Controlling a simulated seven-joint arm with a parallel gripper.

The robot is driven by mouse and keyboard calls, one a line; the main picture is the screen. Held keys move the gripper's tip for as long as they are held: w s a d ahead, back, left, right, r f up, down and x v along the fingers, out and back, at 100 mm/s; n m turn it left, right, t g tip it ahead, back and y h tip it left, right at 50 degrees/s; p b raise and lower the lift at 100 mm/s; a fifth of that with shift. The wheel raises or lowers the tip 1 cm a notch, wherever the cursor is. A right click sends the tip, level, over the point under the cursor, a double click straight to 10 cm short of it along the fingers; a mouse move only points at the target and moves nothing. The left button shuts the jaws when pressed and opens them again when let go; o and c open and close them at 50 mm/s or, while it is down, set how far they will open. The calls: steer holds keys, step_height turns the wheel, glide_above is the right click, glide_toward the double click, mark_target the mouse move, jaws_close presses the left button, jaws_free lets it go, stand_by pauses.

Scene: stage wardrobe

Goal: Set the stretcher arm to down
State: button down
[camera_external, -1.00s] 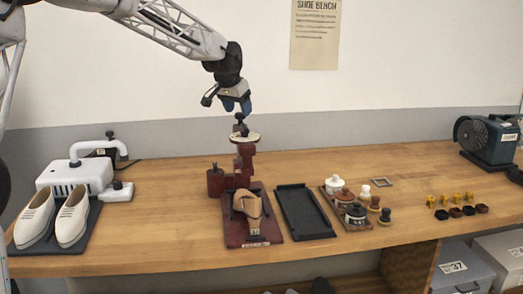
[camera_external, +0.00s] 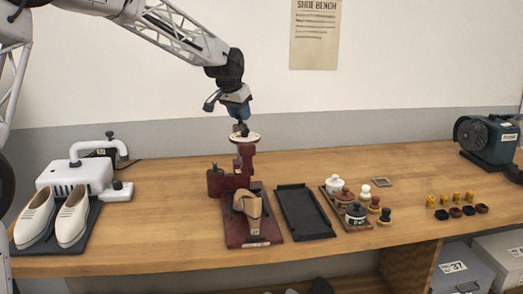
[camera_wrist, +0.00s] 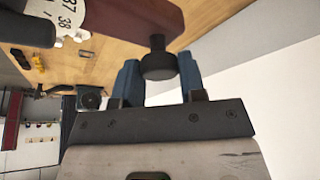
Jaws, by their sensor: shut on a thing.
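The dark red stretcher (camera_external: 245,165) stands mid-bench, with a pale round dial (camera_external: 246,138) near its top. Its base (camera_external: 265,231) holds a tan shoe (camera_external: 247,205). In the wrist view a dark red arm (camera_wrist: 130,14) carries a dark round knob (camera_wrist: 158,66), and the dial's numbers (camera_wrist: 62,15) show beside it. My gripper (camera_external: 240,124) points down at the top of the stretcher. Its blue fingers (camera_wrist: 158,76) are shut on the knob, one on each side. In the external view my gripper mostly hides the knob.
A black tray (camera_external: 306,230) and a board of small jars (camera_external: 347,223) stand right of the stretcher. White shoes (camera_external: 72,218) and a white machine (camera_external: 75,176) are at left. A green machine (camera_external: 488,139) is at far right. Bare bench lies left of the stretcher.

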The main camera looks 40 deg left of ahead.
mark_target(233, 126)
step_height(233, 126, down, 10)
steer(key=shift+f, duration=0.25)
steer(key=c, duration=0.8)
jaws_free()
steer(key=shift+o, duration=0.4)
steer(key=shift+r, duration=0.15)
steer(key=shift+v, duration=3.8)
steer(key=shift+s, duration=0.1)
